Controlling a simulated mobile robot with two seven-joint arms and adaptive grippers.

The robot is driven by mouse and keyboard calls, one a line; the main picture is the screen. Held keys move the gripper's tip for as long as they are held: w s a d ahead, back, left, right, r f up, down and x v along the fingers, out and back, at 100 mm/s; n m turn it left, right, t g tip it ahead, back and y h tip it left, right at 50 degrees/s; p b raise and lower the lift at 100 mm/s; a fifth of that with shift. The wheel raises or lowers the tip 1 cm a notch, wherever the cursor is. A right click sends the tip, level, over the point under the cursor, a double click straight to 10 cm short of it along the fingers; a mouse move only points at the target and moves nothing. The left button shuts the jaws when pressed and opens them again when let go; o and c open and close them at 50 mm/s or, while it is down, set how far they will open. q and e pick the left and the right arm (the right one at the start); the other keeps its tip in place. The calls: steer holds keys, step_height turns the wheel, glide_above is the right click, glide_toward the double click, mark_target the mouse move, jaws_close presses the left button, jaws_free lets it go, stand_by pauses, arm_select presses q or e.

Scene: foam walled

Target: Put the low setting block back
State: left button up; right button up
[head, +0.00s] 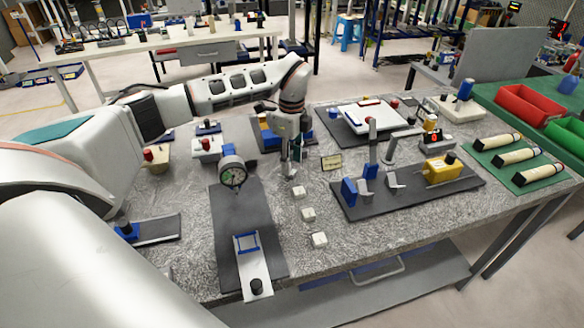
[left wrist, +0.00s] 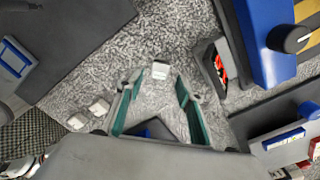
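Three small white blocks stand in a row on the grey speckled tabletop: a far one (head: 298,191), a middle one (head: 308,214) and a near one (head: 319,240). I cannot tell which is the low setting block. My left gripper (head: 292,172) points down just behind the far block. In the left wrist view its green-padded fingers (left wrist: 158,84) are spread with nothing held between them. One white block (left wrist: 160,70) shows just beyond the fingertips. The two other blocks (left wrist: 99,107) lie to the left.
A dial gauge (head: 232,174) stands over a dark plate (head: 230,215) left of the blocks. A dark fixture base (head: 410,200) with a yellow box (head: 442,168) lies right. Bare tabletop surrounds the blocks.

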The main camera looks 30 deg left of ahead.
arm_select(q)
step_height(320, 180, up, 9)
stand_by(0.3)
steer(key=shift+s+d, duration=0.1)
stand_by(0.4)
